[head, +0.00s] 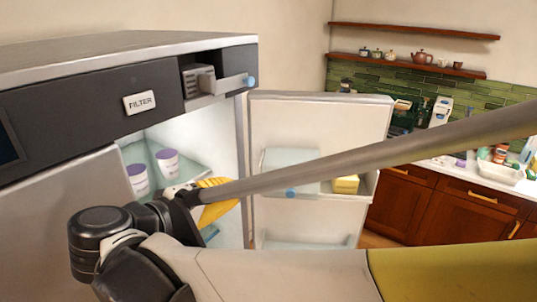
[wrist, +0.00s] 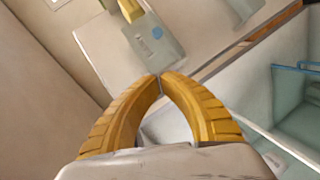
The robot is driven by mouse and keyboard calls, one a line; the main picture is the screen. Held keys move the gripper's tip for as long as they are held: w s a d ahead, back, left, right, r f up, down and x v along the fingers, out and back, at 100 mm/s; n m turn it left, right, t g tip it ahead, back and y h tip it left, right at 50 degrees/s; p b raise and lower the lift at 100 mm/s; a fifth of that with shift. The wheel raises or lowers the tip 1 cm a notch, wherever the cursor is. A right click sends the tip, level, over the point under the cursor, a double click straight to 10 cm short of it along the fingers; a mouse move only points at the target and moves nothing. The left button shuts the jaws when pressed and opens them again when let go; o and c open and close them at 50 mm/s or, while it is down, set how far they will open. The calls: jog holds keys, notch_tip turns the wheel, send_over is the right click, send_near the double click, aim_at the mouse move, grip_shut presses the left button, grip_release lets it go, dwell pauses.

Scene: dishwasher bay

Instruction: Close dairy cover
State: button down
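The dairy cover (head: 290,172) is a pale translucent panel with a blue dot, at the left of a compartment on the open fridge door. Yellow butter (head: 345,185) sits uncovered to its right. In the wrist view the cover (wrist: 152,45) lies beyond my fingertips, with the butter (wrist: 131,10) beside it at the top. My gripper (wrist: 160,77) has its yellow fingers bowed with the tips together and nothing between them. In the head view my gripper (head: 220,210) is at the fridge opening, left of the cover and apart from it, partly hidden by my arm.
The fridge door (head: 320,112) stands open to the right of the fridge. Two white tubs with purple lids (head: 168,162) stand on a shelf inside. A counter (head: 470,170) is at right.

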aim_at(287, 185)
jog(key=x, duration=0.5)
jog(key=p+x, duration=0.1)
jog(key=x, duration=0.4)
jog(key=shift+s+d+r, duration=0.15)
jog(key=shift+d, duration=0.1)
jog(key=shift+d+f+p, duration=0.25)
jog(key=shift+d+f, duration=0.2)
jog(key=shift+d, duration=0.4)
jog(key=shift+d+f+p, duration=0.2)
jog(key=shift+d+f, duration=0.25)
jog(key=shift+d, duration=0.4)
jog(key=shift+d, duration=0.1)
jog(key=d, duration=0.4)
jog(key=s+d, duration=0.1)
jog(key=d, duration=0.9)
jog(key=shift+s+d, duration=0.15)
jog(key=shift+s, duration=0.15)
